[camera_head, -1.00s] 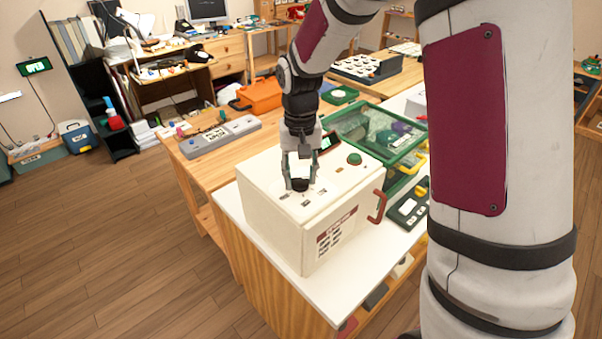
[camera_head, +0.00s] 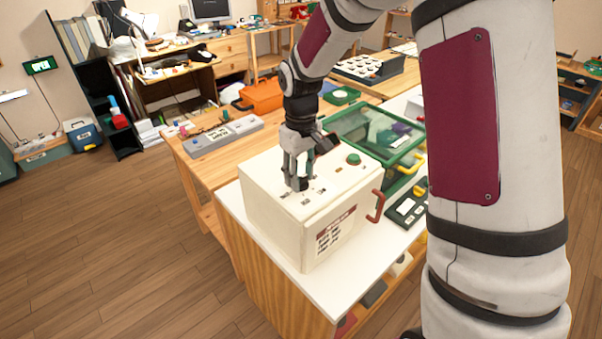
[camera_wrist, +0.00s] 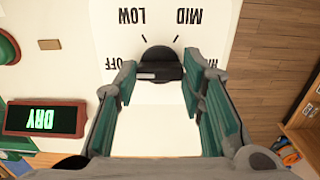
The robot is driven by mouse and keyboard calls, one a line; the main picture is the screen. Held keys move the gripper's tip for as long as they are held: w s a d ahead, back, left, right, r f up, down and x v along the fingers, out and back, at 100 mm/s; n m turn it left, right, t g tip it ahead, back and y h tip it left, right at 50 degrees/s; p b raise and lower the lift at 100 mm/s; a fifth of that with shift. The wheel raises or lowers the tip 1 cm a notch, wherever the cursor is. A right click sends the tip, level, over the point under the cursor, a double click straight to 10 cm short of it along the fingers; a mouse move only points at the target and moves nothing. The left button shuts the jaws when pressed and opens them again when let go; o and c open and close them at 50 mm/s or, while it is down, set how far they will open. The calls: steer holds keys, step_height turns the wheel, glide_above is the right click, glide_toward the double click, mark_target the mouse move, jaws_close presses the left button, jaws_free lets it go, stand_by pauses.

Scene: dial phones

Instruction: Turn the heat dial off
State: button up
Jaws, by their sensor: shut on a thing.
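The heat dial (camera_wrist: 160,68) is a dark round knob with a raised grip bar, on the white top of a box-shaped appliance (camera_head: 328,237). Upside-down labels LOW, MID and OFF surround it in the wrist view, with another partly hidden at right. The bar lies crosswise, with a pale mark on its left half, on the OFF label's side. My gripper (camera_wrist: 158,78) is shut on the dial, one finger at each end of the bar. In the head view my gripper (camera_head: 299,184) points down onto the appliance top and hides most of the dial.
A DRY display (camera_wrist: 45,118) and a green button (camera_head: 354,159) share the appliance top. A red handle (camera_head: 376,206) juts from its side. A green glass-lidded case (camera_head: 378,133) stands behind it, and a dark control box (camera_head: 408,211) at right. Floor at left is clear.

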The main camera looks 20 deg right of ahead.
mark_target(301, 178)
steer(key=shift+w+r, duration=0.1)
stand_by(0.3)
steer(key=o, duration=1.1)
steer(key=shift+o, duration=0.2)
step_height(301, 178, up, 12)
steer(key=s+r+m+t, duration=0.1)
steer(key=s+r+t, duration=0.1)
steer(key=s+r, duration=0.35)
steer(key=s+r+m+t, duration=0.1)
steer(key=s+r, duration=0.2)
steer(key=s, duration=0.5)
steer(key=s+m+t, duration=0.2)
steer(key=s, duration=0.9)
steer(key=shift+s+m+t+b, duration=0.15)
steer(key=shift+m+t+b, duration=0.15)
